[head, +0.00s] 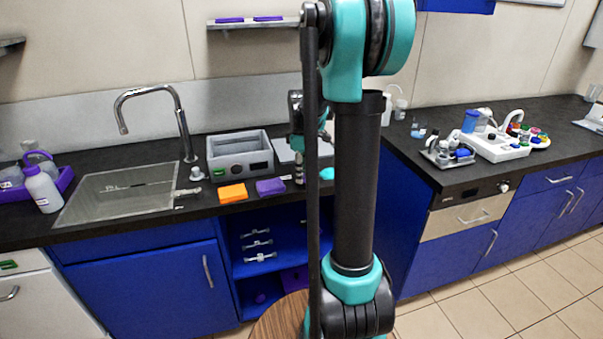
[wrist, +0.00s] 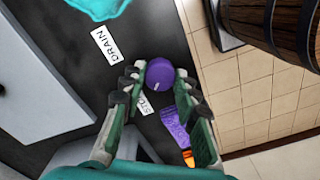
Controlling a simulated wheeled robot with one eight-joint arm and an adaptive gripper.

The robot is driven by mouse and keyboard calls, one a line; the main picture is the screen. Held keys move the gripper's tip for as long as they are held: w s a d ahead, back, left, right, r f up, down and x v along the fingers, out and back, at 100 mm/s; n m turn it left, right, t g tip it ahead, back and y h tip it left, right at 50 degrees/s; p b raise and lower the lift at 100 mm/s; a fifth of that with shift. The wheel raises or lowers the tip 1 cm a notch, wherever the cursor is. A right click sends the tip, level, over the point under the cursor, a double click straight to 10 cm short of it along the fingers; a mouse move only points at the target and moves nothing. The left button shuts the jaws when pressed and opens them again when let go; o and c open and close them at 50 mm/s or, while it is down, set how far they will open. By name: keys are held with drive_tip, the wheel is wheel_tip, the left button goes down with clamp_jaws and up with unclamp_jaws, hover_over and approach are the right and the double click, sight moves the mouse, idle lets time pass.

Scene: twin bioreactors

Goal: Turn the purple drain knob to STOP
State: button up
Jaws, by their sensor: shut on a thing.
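The purple drain knob (wrist: 159,73) is round, with a short pale mark on its face. It sits between the tips of my gripper (wrist: 158,80) in the wrist view, and the fingers are shut on its two sides. A white DRAIN label (wrist: 105,45) lies on the dark counter up and left of the knob. A white STOP label (wrist: 150,104) is just below the knob, partly covered by a finger. In the head view my gripper (head: 298,172) shows small at the counter's front edge, and I cannot make out the knob there.
A sink (head: 118,193) with a tall tap is at left. A teal item (head: 327,174) lies close by. A wooden stool (head: 278,322) stands in front.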

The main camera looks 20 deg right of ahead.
idle(0.4)
drive_tip(key=o, duration=1.2)
drive_tip(key=shift+c, duration=0.2)
wheel_tip(320, 180, up, 12)
